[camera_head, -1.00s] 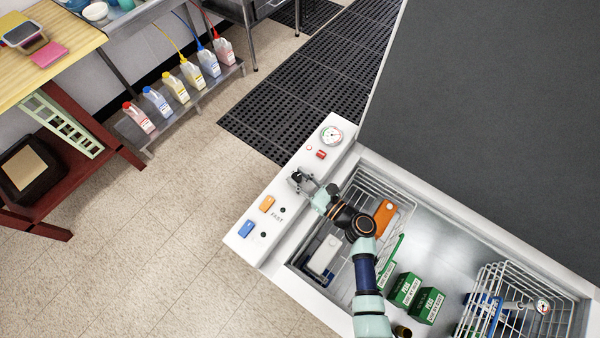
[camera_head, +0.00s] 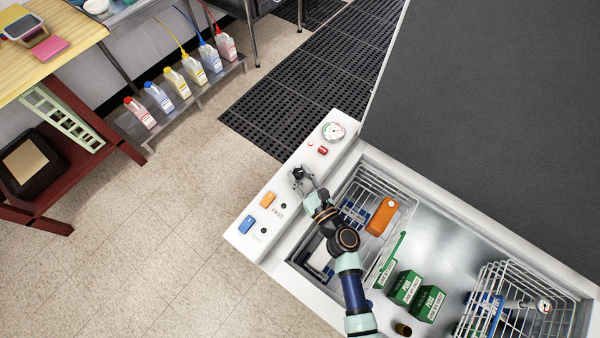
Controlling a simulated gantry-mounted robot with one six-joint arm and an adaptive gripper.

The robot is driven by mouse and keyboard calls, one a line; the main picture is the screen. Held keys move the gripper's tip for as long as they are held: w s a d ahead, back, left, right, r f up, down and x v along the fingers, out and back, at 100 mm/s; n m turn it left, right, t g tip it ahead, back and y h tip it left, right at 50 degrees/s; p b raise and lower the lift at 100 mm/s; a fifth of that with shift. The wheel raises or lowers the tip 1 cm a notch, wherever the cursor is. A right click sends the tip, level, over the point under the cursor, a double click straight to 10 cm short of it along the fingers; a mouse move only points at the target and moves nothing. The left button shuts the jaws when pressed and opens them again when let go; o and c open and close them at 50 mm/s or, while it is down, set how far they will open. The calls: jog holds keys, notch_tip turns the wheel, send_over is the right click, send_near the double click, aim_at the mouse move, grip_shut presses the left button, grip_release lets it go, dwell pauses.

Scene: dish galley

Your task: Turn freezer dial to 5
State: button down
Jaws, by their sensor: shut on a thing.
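The chest freezer stands open, with a white control panel (camera_head: 262,214) along its left end. My gripper (camera_head: 298,174) is at the panel, between the gauge and the orange switch. It is shut on a small dark knob, the freezer dial, which my fingers mostly cover. The dial's numbers and pointer cannot be read in this view. My arm reaches to it over the freezer's interior from the lower part of the picture.
The panel also bears a round gauge (camera_head: 333,132), a red button (camera_head: 322,151), an orange switch (camera_head: 268,199) and a blue switch (camera_head: 246,224). Wire baskets (camera_head: 372,190), green boxes (camera_head: 405,287) and an orange item (camera_head: 382,216) are inside the freezer. The raised dark lid (camera_head: 490,120) rises behind.

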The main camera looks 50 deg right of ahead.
jog(key=c, duration=0.8)
grip_release()
jog(key=shift+s, duration=0.1)
jog(key=v, duration=1.2)
